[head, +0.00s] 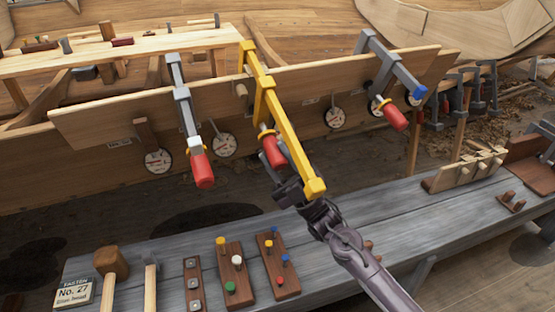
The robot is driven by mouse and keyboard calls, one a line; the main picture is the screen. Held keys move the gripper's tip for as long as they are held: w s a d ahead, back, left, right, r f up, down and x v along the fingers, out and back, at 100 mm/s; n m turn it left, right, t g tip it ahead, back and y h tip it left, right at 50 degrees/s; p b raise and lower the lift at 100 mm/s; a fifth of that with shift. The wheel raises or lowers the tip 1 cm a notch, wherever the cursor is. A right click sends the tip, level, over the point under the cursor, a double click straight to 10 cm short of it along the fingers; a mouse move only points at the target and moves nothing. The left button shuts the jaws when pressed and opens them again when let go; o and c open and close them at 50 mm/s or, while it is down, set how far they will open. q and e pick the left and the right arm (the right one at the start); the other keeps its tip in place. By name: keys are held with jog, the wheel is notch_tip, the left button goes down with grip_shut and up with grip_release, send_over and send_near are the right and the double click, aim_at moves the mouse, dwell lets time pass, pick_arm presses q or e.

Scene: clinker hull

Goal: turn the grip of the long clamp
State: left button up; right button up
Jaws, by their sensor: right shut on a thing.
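The long clamp (284,125) is yellow and hangs over the plank's top edge, its bar slanting down to the right toward me. Its red grip (273,152) sits beside the bar on the left. My right gripper (284,178) reaches up from below, shut on the lower end of this grip. The yellow bar passes in front of part of the gripper and hides some of the contact. My left gripper is not in view.
Grey clamps with red grips hang on the plank (95,124) to the left (185,115) and right (391,82). Round dials (224,145) are on the hull below. A grey bench (400,218) in front holds a mallet (110,265) and peg boards (277,265).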

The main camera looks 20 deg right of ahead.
aim_at(284, 168)
jog(key=shift+f, duration=0.15)
jog(key=o, duration=1)
jog(key=shift+d, duration=0.1)
jog(key=shift+s+d+f, duration=0.15)
jog(key=shift+s+f, duration=0.05)
jog(key=shift+f, duration=0.1)
jog(key=b+v, duration=0.1)
jog(key=v, duration=0.5)
jog(key=shift+s+d+f, duration=0.2)
jog(key=shift+s+f, duration=0.05)
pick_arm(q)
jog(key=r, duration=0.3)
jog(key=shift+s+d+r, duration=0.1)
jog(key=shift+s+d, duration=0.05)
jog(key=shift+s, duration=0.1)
